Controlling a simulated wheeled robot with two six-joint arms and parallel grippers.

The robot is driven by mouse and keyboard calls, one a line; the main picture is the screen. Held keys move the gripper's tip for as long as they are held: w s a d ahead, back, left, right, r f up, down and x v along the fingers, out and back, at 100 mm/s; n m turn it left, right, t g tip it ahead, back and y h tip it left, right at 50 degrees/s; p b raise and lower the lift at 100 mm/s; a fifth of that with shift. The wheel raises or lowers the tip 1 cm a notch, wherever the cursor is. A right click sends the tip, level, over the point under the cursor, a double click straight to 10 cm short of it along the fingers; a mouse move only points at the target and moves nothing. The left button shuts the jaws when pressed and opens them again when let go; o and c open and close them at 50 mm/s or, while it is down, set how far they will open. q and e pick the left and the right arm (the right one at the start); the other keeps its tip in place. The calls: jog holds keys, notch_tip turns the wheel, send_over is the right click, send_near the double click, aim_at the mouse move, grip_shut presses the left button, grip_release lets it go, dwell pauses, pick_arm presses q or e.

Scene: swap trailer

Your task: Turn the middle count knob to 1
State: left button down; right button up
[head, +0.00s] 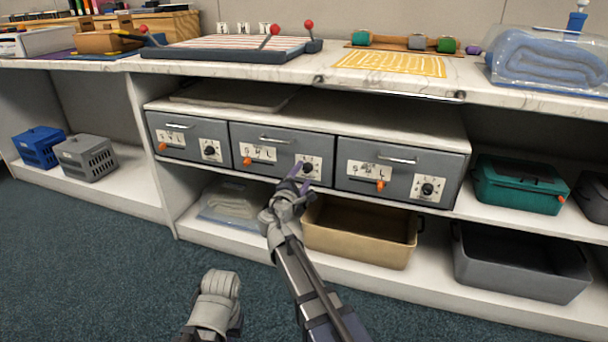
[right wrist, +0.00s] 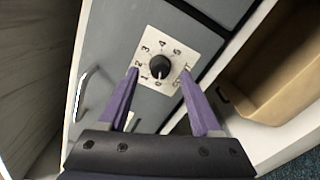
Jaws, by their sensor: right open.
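The middle count knob (head: 308,167) is a round black knob on a white number plate at the right of the middle drawer front (head: 271,153). In the right wrist view the knob (right wrist: 160,66) sits amid printed digits; a small pale mark on its lower side appears to face the 0, though it is small. My right gripper (head: 301,172) is in front of this plate, with its purple fingers (right wrist: 160,76) open on either side of the knob. A gap shows between each finger and the knob.
Similar drawers stand at left (head: 187,137) and right (head: 400,170), each with a knob, orange slider and handle. A tan bin (head: 360,242) is on the shelf below, right of my right arm. The counter (head: 290,75) overhangs the drawers.

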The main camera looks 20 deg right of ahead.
jog(key=shift+x, duration=0.85)
grip_shut()
